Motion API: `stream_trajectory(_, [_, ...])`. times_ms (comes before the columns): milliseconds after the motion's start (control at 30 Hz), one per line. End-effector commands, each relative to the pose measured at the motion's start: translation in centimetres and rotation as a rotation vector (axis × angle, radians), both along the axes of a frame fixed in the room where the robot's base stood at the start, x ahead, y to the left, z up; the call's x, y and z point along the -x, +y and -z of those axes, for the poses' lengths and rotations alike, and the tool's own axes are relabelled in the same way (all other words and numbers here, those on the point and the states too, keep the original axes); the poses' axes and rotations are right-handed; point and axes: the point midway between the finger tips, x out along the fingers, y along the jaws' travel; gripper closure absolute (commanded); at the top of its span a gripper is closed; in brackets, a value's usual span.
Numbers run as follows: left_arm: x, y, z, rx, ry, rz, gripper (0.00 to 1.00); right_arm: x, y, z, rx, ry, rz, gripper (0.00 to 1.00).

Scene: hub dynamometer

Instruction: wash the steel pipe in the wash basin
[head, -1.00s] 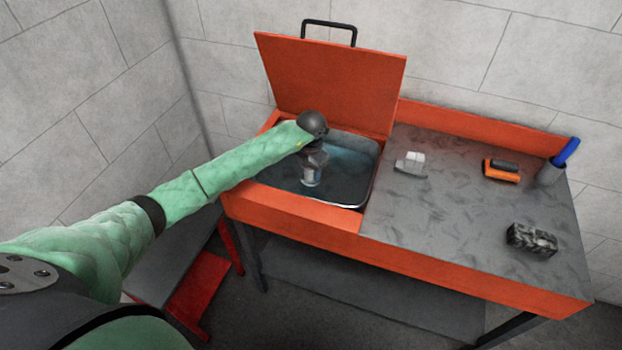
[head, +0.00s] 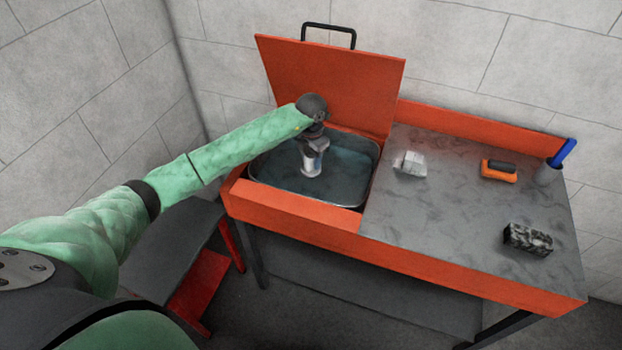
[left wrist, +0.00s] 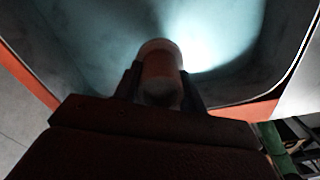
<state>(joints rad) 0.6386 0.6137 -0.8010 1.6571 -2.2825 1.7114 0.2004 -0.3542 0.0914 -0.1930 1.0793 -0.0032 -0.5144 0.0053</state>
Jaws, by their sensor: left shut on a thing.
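The steel pipe (head: 312,163) is a short, shiny cylinder. My left gripper (head: 312,147) is shut on it and points down over the wash basin (head: 262,166). The pipe hangs roughly upright below the fingers, over the basin's dark interior. In the left wrist view the pipe (left wrist: 160,62) sits between the two dark fingers, with the basin behind it. I cannot tell whether its lower end touches the liquid. My right gripper is not in view.
The orange basin lid (head: 335,80) stands open at the back. On the grey worktop (head: 450,220) are a pale block (head: 410,164), an orange and black tool (head: 499,171), a speckled block (head: 528,239) and a blue-handled item in a cup (head: 549,172). Mid-worktop is clear.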

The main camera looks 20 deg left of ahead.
Motion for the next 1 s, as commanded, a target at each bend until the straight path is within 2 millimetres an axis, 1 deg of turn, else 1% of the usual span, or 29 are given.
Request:
stream_trajectory(33, [0.0, 0.0, -0.5, 0.0, -0.001, 0.0, 0.93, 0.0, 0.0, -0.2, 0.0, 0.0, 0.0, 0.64])
stream_trajectory(600, [0.0, 0.1, -4.0, 0.0, -0.001, 0.0, 0.93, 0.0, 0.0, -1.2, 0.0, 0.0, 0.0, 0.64])
stream_trajectory(767, [0.0, 0.0, -4.5, 0.0, -0.001, 0.0, 0.93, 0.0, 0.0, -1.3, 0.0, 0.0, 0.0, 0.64])
stream_trajectory(1000, [0.0, 0.0, -4.5, 0.0, 0.0, 0.0, 0.93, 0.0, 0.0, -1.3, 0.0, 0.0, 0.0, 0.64])
